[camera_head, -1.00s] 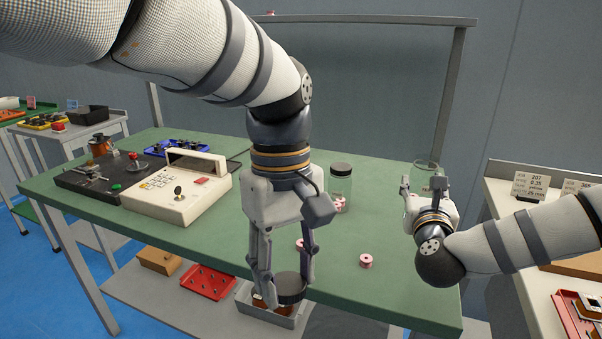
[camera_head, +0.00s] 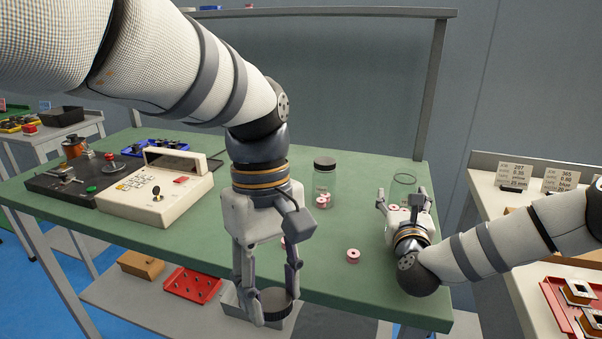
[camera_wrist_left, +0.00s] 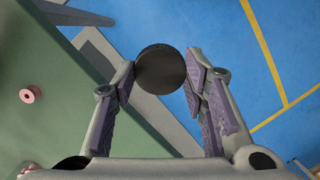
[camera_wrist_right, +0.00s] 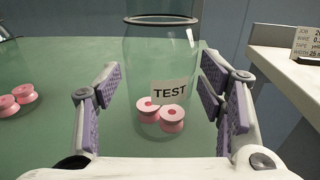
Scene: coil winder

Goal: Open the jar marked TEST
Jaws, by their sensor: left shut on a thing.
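The jar marked TEST (camera_wrist_right: 165,75) is clear glass and stands upright on the green table, with no lid on its rim. Pink spools (camera_wrist_right: 160,115) lie inside it. Its rim also shows in the head view (camera_head: 404,179). My right gripper (camera_head: 402,198) is open, with its fingers on either side of the jar; a gap shows at the left finger in the right wrist view (camera_wrist_right: 158,100). My left gripper (camera_wrist_left: 162,78) is shut on a round black lid (camera_wrist_left: 160,68), held beyond the table's front edge. The lid also shows in the head view (camera_head: 275,302).
A second jar (camera_head: 325,183) with a black lid and pink spools stands left of the TEST jar. A loose pink spool (camera_head: 353,256) lies on the table. A cream control box (camera_head: 160,192) stands at left. A side table (camera_head: 500,205) with cards is at right.

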